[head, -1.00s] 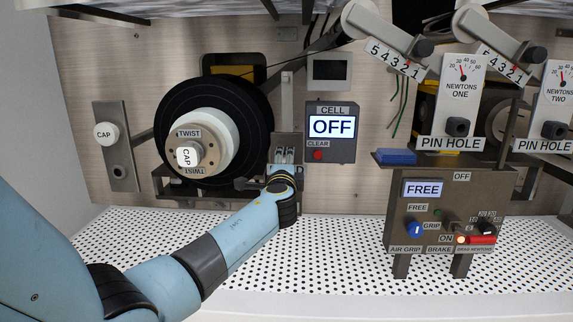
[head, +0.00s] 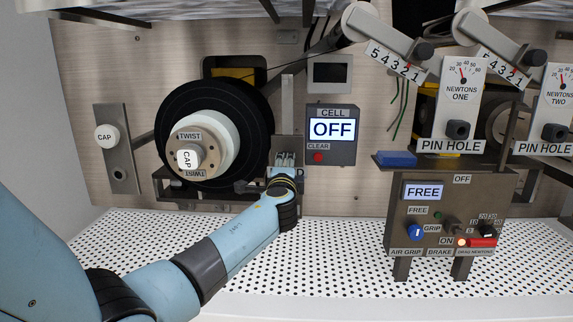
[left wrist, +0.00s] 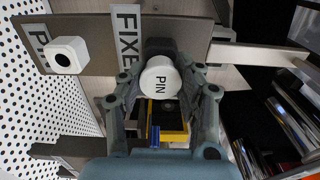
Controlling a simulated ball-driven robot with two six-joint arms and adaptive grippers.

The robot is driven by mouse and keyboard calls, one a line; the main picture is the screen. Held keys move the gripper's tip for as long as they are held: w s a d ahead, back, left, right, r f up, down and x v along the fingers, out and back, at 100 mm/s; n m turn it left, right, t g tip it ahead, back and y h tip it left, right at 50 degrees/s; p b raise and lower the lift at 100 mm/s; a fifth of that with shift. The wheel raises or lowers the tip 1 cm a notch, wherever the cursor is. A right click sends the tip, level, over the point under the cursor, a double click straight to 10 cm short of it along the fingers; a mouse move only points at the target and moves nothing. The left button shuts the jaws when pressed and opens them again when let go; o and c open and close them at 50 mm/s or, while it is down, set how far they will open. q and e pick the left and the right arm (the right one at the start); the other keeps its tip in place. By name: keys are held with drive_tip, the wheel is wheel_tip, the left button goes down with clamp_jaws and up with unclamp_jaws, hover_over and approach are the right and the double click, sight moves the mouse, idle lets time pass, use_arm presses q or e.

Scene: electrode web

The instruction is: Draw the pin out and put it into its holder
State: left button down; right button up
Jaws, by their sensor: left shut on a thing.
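The pin (left wrist: 160,78), a white round knob lettered PIN, sits between the two fingers of my left gripper (left wrist: 160,90) in the left wrist view. The fingers are shut on it from both sides. The pin's lower end is hidden, so I cannot tell how far it is out. A plate (left wrist: 95,40) behind it bears a FIXE... label. A white block with a dark hole (left wrist: 63,56) is on this plate near a partly cut-off label starting PI. In the head view my left gripper (head: 285,160) is right of the black roll, mostly hidden by its wrist. My right gripper is not in view.
The black roll (head: 167,115) with a CAP stands left of my gripper. The CELL box (head: 331,148) reading OFF is close on the right. The control stand (head: 443,237) is farther right. The perforated white deck (head: 335,255) is clear in the middle.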

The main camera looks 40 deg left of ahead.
use_arm(q)
drive_tip(key=shift+s+d, duration=0.3)
drive_tip(key=shift+s, duration=0.15)
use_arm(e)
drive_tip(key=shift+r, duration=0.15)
use_arm(q)
drive_tip(key=shift+p+v, duration=0.35)
drive_tip(key=shift+v, duration=1.45)
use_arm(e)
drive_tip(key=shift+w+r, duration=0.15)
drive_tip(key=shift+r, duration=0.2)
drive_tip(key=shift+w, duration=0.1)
